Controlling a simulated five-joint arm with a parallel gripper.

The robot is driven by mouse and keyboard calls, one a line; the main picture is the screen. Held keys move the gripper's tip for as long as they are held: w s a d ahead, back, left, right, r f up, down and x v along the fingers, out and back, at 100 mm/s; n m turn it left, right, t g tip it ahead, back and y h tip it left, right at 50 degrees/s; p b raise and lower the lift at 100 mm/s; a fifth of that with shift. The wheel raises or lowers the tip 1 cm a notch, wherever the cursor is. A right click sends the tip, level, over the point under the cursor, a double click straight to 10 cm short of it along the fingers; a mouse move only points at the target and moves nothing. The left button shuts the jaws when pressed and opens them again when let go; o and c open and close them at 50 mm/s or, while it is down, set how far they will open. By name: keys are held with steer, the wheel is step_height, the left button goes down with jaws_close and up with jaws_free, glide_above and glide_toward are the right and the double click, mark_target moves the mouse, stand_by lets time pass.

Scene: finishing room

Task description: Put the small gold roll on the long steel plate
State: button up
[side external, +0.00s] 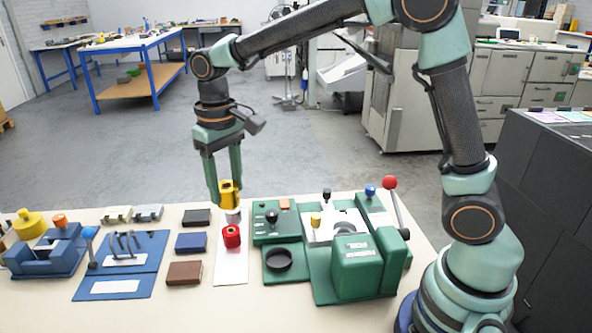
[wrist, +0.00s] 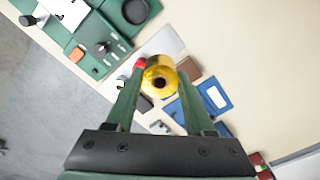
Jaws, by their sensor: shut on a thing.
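The small gold roll (side external: 229,196) is held between the fingertips of my gripper (side external: 228,183), which points down and is shut on it. In the wrist view the gold roll (wrist: 160,77) sits between the two fingers, its dark centre hole showing. In the side view it appears above the far part of the long steel plate (side external: 230,267), a pale narrow strip on the table. A red roll (side external: 231,237) stands on the plate, in front of and below the gold one. A whitish roll (side external: 234,217) shows just below the gold roll and is partly hidden.
A green press (side external: 357,268) with a red-knobbed lever stands right of the plate. Dark, blue (side external: 191,243) and brown (side external: 185,273) blocks lie to its left. Farther left are blue fixtures (side external: 126,250) and a larger yellow piece (side external: 29,224). The plate's near end is bare.

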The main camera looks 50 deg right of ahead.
steer(key=shift+w+a+r, duration=0.2)
steer(key=shift+a+r, duration=0.15)
steer(key=shift+r, duration=0.15)
steer(key=shift+w+a+r, duration=0.15)
steer(key=shift+a+r, duration=0.2)
steer(key=shift+r, duration=0.15)
step_height(320, 180, down, 20)
steer(key=shift+a+r, duration=0.1)
steer(key=shift+r, duration=0.05)
steer(key=o, duration=1.3)
steer(key=shift+c, duration=0.2)
